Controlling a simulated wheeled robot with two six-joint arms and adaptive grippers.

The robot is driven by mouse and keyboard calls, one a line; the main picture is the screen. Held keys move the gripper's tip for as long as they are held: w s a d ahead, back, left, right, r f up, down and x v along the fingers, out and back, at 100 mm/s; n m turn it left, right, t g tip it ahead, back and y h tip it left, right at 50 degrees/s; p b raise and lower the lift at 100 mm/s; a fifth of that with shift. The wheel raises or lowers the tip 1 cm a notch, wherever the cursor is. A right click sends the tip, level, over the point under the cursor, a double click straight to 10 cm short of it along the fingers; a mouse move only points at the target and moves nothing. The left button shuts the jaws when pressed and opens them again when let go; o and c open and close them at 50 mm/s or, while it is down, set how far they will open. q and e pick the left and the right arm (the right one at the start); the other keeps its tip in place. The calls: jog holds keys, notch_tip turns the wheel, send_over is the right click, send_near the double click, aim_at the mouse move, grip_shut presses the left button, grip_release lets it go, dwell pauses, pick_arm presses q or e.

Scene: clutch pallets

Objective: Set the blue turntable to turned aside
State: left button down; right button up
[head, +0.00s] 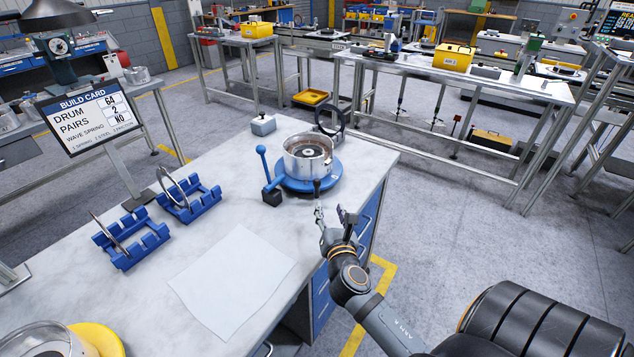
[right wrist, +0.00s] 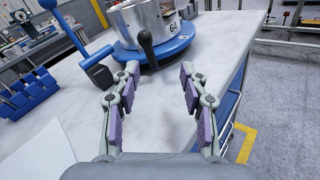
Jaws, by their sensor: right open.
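The blue turntable (head: 327,177) lies flat near the right edge of the white workbench, with a silver drum (head: 303,160) standing on it. It also shows in the right wrist view (right wrist: 178,46), where a black knobbed handle (right wrist: 147,48) sticks up at its near edge. A blue-knobbed lever on a dark base (head: 271,192) stands beside the turntable on its left. My right gripper (head: 332,212) is open and empty, just short of the turntable on its near side. In the right wrist view its fingers (right wrist: 157,85) are spread, with the black handle beyond and between them. My left gripper is not in view.
Two blue racks (head: 130,240) holding rings stand at the bench's left, near a build card (head: 92,115). A white sheet (head: 232,282) lies in front. A grey block (head: 263,125) and a dark upright ring (head: 331,121) stand behind the drum.

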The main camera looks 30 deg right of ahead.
aim_at(318, 185)
jog(key=n, duration=0.2)
jog(key=w+a+r+n+t, duration=0.1)
jog(key=n, duration=0.1)
jog(key=shift+w+r+y, duration=0.1)
jog(key=shift+w+y, duration=0.1)
jog(key=shift+y, duration=0.1)
jog(key=shift+w+r, duration=0.1)
jog(key=p+x, duration=0.1)
jog(key=x, duration=0.9)
jog(key=shift+w+d+r, duration=0.1)
jog(key=shift+c, duration=0.2)
grip_shut()
